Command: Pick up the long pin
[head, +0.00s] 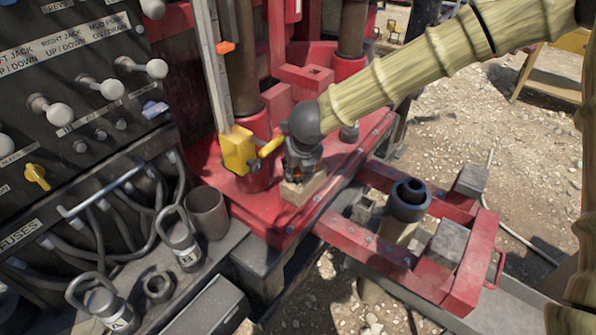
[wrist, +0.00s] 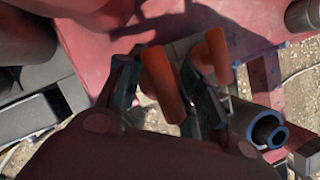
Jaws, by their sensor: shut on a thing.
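My gripper (head: 301,165) points down over a pale wooden block (head: 303,188) on the red deck. In the wrist view its dark fingers (wrist: 162,85) stand on either side of an orange pin (wrist: 165,92), and the gripper is shut on it. This pin looks like the longer of two and stands about upright at the block. A second orange pin (wrist: 218,58) stands just outside the right finger. In the head view the gripper hides most of both pins, and I cannot tell whether the held pin is clear of the block.
A yellow bracket (head: 238,150) on a tall rail stands close to the left of my gripper. A black control panel (head: 85,100) fills the left. A dark pipe (head: 407,202) rises at the right inside a red frame (head: 365,250). Gravel ground lies beyond.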

